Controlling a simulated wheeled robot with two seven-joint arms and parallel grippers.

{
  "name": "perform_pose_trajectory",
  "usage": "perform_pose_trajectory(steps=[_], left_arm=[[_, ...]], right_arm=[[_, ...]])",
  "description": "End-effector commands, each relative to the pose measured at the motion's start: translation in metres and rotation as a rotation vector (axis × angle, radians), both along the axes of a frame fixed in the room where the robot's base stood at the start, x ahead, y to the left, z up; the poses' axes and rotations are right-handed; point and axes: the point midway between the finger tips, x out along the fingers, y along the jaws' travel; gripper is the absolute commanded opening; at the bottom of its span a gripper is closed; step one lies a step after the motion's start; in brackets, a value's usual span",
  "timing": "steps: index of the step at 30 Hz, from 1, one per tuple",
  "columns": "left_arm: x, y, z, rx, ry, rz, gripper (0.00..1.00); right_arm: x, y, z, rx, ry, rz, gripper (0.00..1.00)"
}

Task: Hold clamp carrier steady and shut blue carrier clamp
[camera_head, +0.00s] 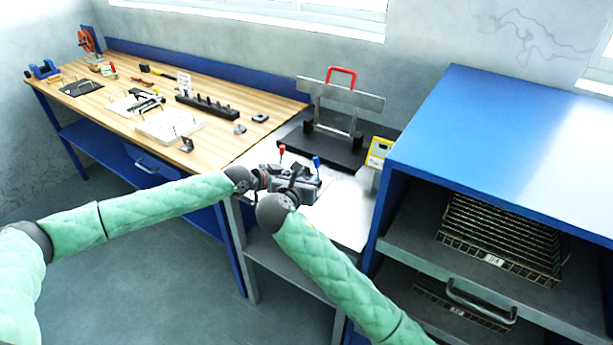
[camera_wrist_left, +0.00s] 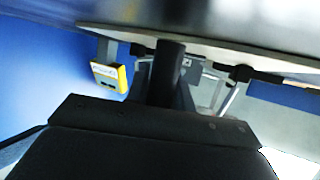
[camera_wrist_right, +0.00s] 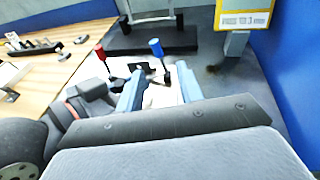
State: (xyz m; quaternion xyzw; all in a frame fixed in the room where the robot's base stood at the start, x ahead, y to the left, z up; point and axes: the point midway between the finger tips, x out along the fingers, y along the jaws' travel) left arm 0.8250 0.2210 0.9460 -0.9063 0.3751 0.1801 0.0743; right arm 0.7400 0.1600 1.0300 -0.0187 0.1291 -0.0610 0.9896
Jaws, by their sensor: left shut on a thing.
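The blue carrier clamp (camera_wrist_right: 156,48) has a blue-tipped lever standing roughly upright; it also shows in the head view (camera_head: 316,162). A red-tipped lever (camera_wrist_right: 100,52) stands to its left. The clamp carrier (camera_wrist_right: 148,96) beneath them is mostly hidden by my grippers. My right gripper (camera_wrist_right: 160,88) is open, its two light blue fingers apart just in front of the blue lever; I cannot tell whether they touch anything. My left gripper (camera_head: 267,178) is shut on the clamp carrier, at its left side in the head view. In the left wrist view a dark post (camera_wrist_left: 166,75) hides the grip.
A fixture with a red handle (camera_head: 342,72) and black base (camera_head: 335,151) stands behind the carrier. A yellow box (camera_head: 379,152) and a blue cabinet (camera_head: 500,140) are at right. The wooden bench (camera_head: 215,147) at left holds several small parts.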

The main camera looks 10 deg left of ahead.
Motion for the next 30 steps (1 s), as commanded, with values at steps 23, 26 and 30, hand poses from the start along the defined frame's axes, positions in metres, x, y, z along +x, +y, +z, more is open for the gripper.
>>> perform_pose_trajectory(steps=[23,26,30], left_arm=[[-0.005,0.006,0.003,0.000,0.000,0.001,0.49],[-0.012,0.013,0.007,0.000,0.001,0.001,0.49],[-0.027,0.028,0.015,0.002,0.001,0.001,0.49]], right_arm=[[0.001,0.000,0.000,0.000,0.000,0.000,0.37],[0.001,0.000,0.000,0.000,0.000,0.000,0.37],[0.001,0.000,0.000,0.000,0.000,0.000,0.37]])
